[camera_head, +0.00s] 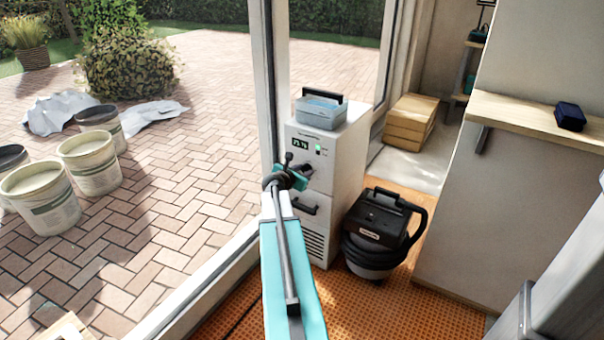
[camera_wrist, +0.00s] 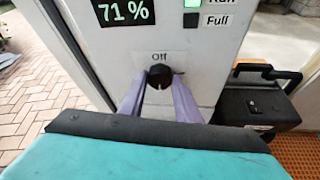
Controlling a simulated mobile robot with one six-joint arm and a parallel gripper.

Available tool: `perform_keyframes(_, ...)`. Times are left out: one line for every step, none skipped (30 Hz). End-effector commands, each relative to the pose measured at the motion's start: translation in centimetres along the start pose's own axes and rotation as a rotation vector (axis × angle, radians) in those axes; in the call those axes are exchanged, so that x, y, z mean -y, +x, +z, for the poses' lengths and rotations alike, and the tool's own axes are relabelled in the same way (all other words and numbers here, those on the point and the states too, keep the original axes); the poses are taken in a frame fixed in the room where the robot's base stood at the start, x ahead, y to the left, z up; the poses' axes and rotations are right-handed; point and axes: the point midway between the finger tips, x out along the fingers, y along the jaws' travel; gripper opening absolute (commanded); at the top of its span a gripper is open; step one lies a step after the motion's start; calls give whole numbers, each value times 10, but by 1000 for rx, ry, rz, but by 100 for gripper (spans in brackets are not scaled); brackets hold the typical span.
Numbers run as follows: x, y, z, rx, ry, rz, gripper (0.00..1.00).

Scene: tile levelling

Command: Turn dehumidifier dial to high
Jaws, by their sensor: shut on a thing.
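The white dehumidifier (camera_head: 335,195) stands by the glass door frame in the head view. Its front also fills much of the wrist view (camera_wrist: 215,62). Its black dial (camera_wrist: 160,74) sits below a label reading "Off". A display (camera_wrist: 122,10) reads 71 % in the wrist view, and a green light (camera_wrist: 192,3) is lit beside "Run"; the "Full" square is dark. My gripper (camera_wrist: 160,88) has its two purple-grey fingers shut on the dial, one on each side. In the head view my gripper (camera_head: 300,173) reaches the front panel and hides the dial.
A black vacuum (camera_head: 380,228) stands right beside the dehumidifier. A blue-grey box (camera_head: 320,108) with a handle sits on top of it. Wooden boxes (camera_head: 410,122) lie behind. A shelf (camera_head: 530,115) juts out at right. Buckets (camera_head: 90,160) stand outside on the paving.

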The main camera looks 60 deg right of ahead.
Motion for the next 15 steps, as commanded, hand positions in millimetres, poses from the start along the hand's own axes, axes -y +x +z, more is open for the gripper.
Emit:
perform_keyframes(-1,0,1,2,-1,2,8)
perform_keyframes(-1,0,1,2,-1,2,8)
perform_keyframes(-1,0,1,2,-2,2,33)
perform_keyframes(-1,0,1,2,-2,1,38)
perform_keyframes(-1,0,1,2,-2,1,44)
perform_keyframes(-1,0,1,2,-2,1,49)
perform_keyframes(-1,0,1,1,-2,1,49)
perform_keyframes(-1,0,1,1,-2,1,49)
perform_keyframes(-1,0,1,1,-2,1,49)
perform_keyframes(0,0,1,1,-2,1,49)
perform_keyframes(0,0,0,1,-2,1,49)
perform_keyframes(0,0,0,1,-2,0,49)
perform_keyframes(0,0,0,1,-2,0,49)
perform_keyframes(0,0,0,0,-2,0,49)
perform_keyframes(0,0,0,0,-2,0,49)
